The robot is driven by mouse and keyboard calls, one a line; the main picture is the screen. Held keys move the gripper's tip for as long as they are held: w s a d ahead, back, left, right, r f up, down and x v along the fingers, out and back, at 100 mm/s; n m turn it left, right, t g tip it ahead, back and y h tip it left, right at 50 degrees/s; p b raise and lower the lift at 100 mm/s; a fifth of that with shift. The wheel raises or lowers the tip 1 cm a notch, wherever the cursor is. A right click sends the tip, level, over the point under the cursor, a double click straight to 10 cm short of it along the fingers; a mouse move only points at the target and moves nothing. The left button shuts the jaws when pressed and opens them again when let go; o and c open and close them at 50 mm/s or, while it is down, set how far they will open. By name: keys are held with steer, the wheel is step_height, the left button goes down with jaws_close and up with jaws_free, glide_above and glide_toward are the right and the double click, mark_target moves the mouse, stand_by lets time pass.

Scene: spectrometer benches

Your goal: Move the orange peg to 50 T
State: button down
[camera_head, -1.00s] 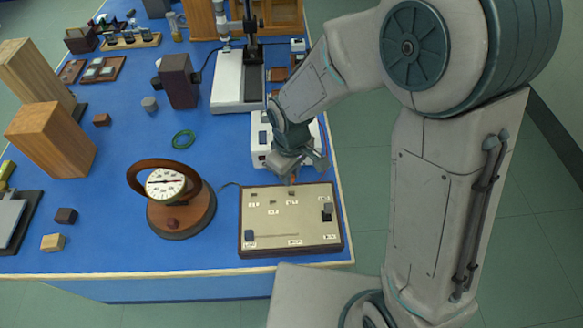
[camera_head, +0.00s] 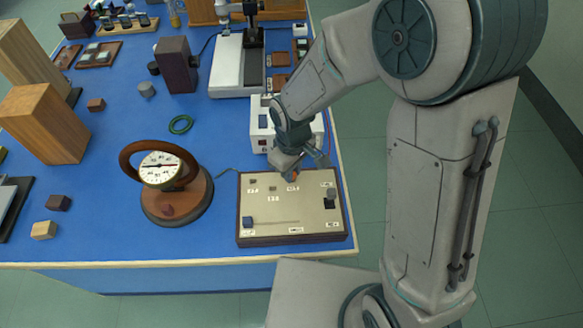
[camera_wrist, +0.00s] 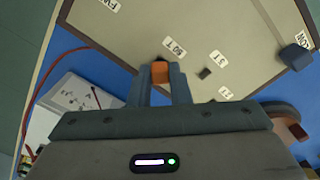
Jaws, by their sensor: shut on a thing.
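My gripper (camera_wrist: 160,82) is shut on the orange peg (camera_wrist: 160,72), which is held between the two fingertips. The peg is right beside the printed label 50 T (camera_wrist: 174,47) on a pale board (camera_wrist: 140,35). In the head view, the peg (camera_head: 295,176) shows as a small orange spot under my gripper (camera_head: 297,171), at the back middle of the board (camera_head: 300,211). The socket by that label is hidden. I cannot tell whether the peg is in it or just above it.
A dark socket (camera_wrist: 204,73) shows beside the peg. A blue block (camera_head: 248,222) and a dark knob (camera_head: 330,202) stand on the board. A white box (camera_head: 262,130) stands behind it. A round dial meter (camera_head: 161,170) with a wooden handle stands at left.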

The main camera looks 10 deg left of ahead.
steer(key=shift+f, duration=0.2)
steer(key=c, duration=1.3)
jaws_free()
steer(key=shift+o, duration=0.2)
step_height(320, 180, up, 14)
steer(key=shift+s+f, duration=0.1)
steer(key=shift+s, duration=0.05)
